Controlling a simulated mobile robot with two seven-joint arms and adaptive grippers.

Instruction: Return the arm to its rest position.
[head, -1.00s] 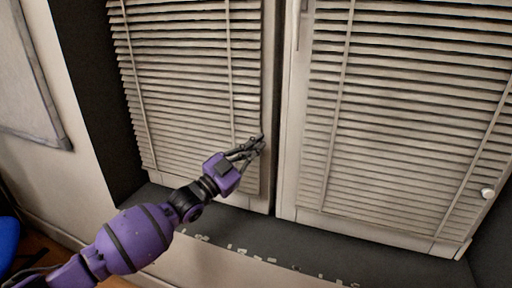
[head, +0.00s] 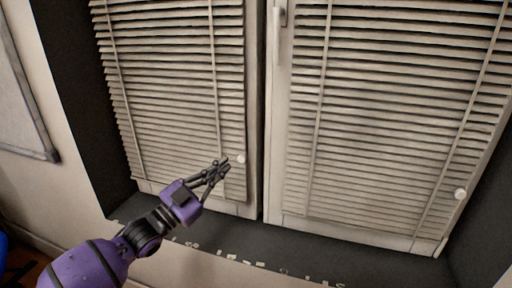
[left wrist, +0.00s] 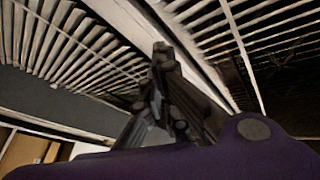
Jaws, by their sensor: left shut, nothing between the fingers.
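My left gripper (head: 222,166) is shut and empty in the head view. Its purple and black arm reaches up from the lower left, in front of the left window blind (head: 175,90). The dark fingers, close together, also show in the left wrist view (left wrist: 162,60), with slats behind them. From the head view I cannot tell whether the fingertips touch the blind. My right gripper is not in view.
A right window blind (head: 390,110) hangs beside the left one. White knobs show on the left blind (head: 241,159) and the right blind (head: 460,194). A dark sill (head: 330,246) runs below. A framed board (head: 22,95) hangs on the left wall.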

